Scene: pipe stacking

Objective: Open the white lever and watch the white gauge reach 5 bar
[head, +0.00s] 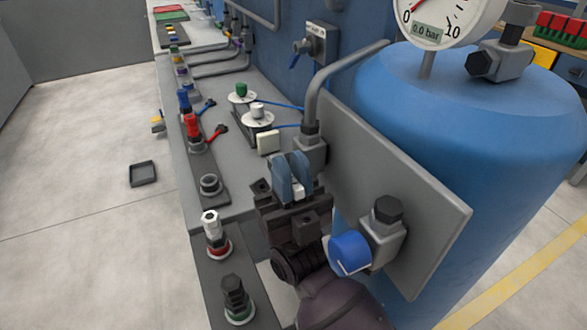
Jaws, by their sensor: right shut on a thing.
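My right gripper (292,172) reaches up from the bottom and is shut on a small white piece (298,191), which I take to be the white lever. Only a bit of it shows between the two blue-grey fingers; its mount is hidden by my gripper. The lever's angle cannot be told. The white gauge (440,15) stands on top of the blue tank at the upper right, its top cut off by the frame. Its display reads 0.0 bar, and its red needle points low on the scale near 0. My left gripper is not in view.
A blue tank (450,120) and an upright grey plate (400,205) stand right of my gripper. A grey bent pipe (318,95) comes down just behind it. A blue knob (349,253) is close to my wrist. Several coloured fittings line the bench at left.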

